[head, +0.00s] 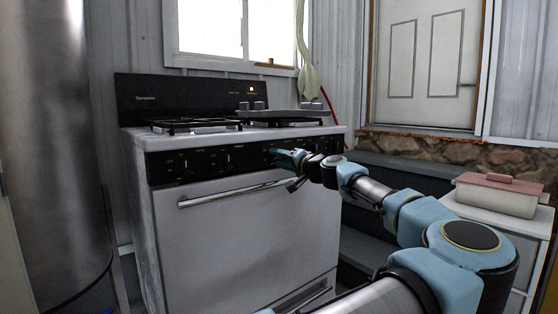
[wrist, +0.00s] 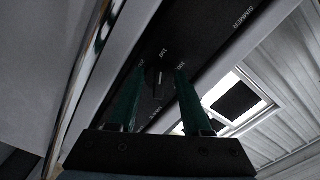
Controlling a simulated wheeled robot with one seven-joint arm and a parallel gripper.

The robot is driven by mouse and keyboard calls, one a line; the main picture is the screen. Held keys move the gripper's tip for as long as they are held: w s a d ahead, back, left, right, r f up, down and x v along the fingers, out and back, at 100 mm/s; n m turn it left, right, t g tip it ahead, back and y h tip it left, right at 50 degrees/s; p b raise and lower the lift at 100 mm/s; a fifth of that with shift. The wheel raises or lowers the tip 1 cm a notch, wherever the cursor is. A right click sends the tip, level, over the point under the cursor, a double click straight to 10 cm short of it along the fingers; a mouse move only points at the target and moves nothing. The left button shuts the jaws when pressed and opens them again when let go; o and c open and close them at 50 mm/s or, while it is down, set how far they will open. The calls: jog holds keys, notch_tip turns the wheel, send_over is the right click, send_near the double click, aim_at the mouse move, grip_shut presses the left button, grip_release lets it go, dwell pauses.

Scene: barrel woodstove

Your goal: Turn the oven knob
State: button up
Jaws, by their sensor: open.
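The white oven (head: 250,240) stands against the wall with a black control strip (head: 208,162) along its top front. Several dark knobs sit on that strip. My gripper (head: 276,155) is at the right half of the strip, and its arm hides the part behind it. In the wrist view, one black oven knob (wrist: 158,83) with white markings around it lies between the two teal fingers of my gripper (wrist: 162,70). The fingers are open, one on each side of the knob, with a visible gap to it. I cannot tell how deep they reach.
The oven door handle (head: 235,191) runs just below the control strip, close under my gripper. A grey pan (head: 285,114) sits on the stove top. A metal barrel (head: 55,150) stands at the left. A lidded pot (head: 497,196) rests on a white cabinet at the right.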

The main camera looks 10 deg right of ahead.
jog(key=v, duration=1)
jog(key=shift+s+d+p, duration=0.2)
jog(key=shift+s+p, duration=0.15)
jog(key=shift+p, duration=0.1)
